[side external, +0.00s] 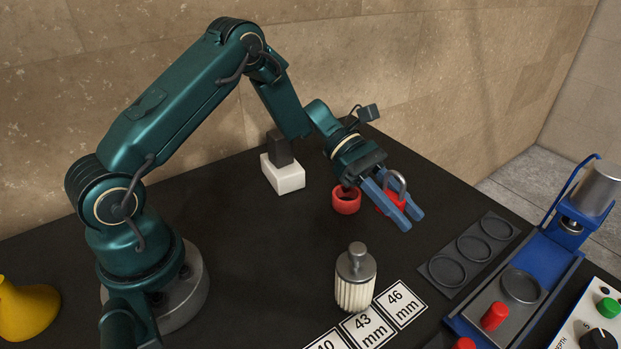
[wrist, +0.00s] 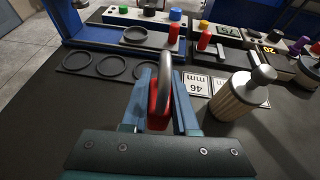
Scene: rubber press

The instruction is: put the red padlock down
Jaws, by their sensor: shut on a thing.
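The red padlock (side external: 397,203) with its grey shackle is between the two blue fingers of my gripper (side external: 396,209) in the side view. In the wrist view the padlock (wrist: 158,100) stands upright between the fingers of my gripper (wrist: 160,115), shackle uppermost. My gripper is shut on the padlock. The fingers partly hide the padlock's body in both views. I cannot tell whether its underside touches the dark table (side external: 250,250).
A red ring-shaped piece (side external: 346,201) is left of my gripper. A ribbed cream cylinder with a metal knob (side external: 355,280) stands nearer, beside the white mm cards (side external: 367,326). A plate with round recesses (side external: 468,252) and a blue press (side external: 540,265) are right. A white block (side external: 283,176) is behind.

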